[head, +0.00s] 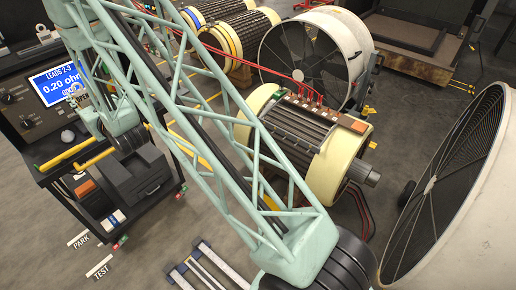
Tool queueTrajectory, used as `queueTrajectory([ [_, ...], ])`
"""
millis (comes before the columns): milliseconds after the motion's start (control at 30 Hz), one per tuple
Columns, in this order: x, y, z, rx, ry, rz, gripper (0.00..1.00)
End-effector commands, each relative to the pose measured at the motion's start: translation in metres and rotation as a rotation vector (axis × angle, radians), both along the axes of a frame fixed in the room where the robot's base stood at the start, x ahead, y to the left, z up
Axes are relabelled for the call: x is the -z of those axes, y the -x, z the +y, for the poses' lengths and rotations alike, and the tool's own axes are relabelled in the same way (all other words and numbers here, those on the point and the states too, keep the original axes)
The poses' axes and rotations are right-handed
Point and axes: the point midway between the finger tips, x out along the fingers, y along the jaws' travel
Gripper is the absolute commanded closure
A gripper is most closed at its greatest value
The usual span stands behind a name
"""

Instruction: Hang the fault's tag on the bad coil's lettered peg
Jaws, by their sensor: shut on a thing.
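The rotor (296,135) with cream end rings lies on its side at centre right, partly behind my arm's lattice. Several red leads reach down to clips (311,97) along its top edge. A test set (28,115) at the left has a blue screen (59,85) reading "LEADS 2-3" and "0.20 ohm"; the line below is partly covered by my arm. I cannot make out lettered pegs or a fault tag, nor which coil is bad.
Floor labels read "PARK" (78,240) and "TEST" (99,267). Large fans (315,60) stand behind and at the right (455,190). Bare floor shows between cart and rotor.

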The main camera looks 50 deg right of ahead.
Motion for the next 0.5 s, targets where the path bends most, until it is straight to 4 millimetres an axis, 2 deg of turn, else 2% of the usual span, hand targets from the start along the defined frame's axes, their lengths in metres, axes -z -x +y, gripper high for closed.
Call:
queueTrajectory([
  [267,0.006,-0.002,-0.009,0.019,0.0,0.0,0.77],
  [367,0.015,-0.005,-0.021,0.042,0.0,0.001,0.77],
  [500,0.033,-0.011,-0.048,0.097,0.0,0.002,0.77],
])
